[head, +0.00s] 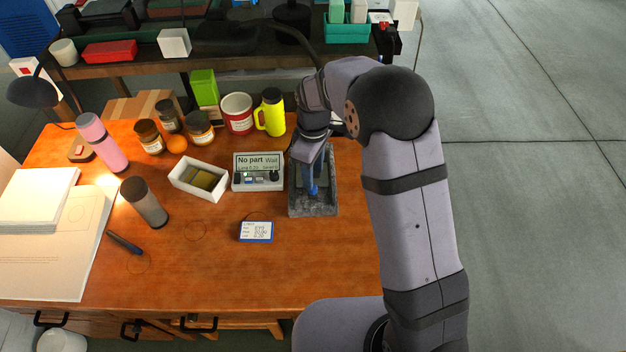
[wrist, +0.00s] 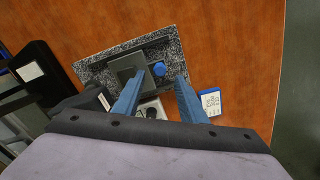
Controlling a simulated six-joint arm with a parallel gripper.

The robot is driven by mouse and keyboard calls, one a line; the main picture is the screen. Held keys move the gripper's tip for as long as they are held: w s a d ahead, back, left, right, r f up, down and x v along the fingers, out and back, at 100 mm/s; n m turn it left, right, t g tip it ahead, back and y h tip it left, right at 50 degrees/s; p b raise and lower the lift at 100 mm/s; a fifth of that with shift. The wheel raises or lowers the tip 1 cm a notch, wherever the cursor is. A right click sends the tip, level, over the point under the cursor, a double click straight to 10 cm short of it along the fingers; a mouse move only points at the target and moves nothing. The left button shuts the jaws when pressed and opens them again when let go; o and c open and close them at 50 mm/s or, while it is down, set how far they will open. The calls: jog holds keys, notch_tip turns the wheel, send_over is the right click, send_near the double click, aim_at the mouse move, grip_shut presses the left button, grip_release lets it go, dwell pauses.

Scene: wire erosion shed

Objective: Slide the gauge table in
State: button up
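The gauge has a speckled grey granite base (head: 327,207), also in the wrist view (wrist: 172,42), right of the display box. On it lies a grey metal gauge table (wrist: 123,66) with a round blue knob (wrist: 158,69). My gripper (head: 312,190) hangs over the base. In the wrist view its two blue fingers (wrist: 162,78) are apart, with the knob showing between their tips. I cannot tell whether either finger touches the knob. The display box (head: 258,172) reads "No part" and "Wait". My arm hides much of the gauge in the head view.
A small card (head: 256,231) with figures lies in front of the display. An open white box (head: 198,180), a grey cylinder (head: 144,202), jars and a yellow mug (head: 270,112) stand left and behind. The front of the wooden bench (head: 210,275) is mostly clear.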

jog(key=shift+r, duration=1)
jog(key=shift+w+f+b, duration=0.1)
jog(key=shift+f+b, duration=0.1)
jog(key=shift+b, duration=0.2)
jog(key=n, duration=0.3)
jog(key=shift+r, duration=0.15)
jog(key=n, duration=1.1)
jog(key=shift+f+p, duration=1.05)
jog(key=shift+f, duration=2.6)
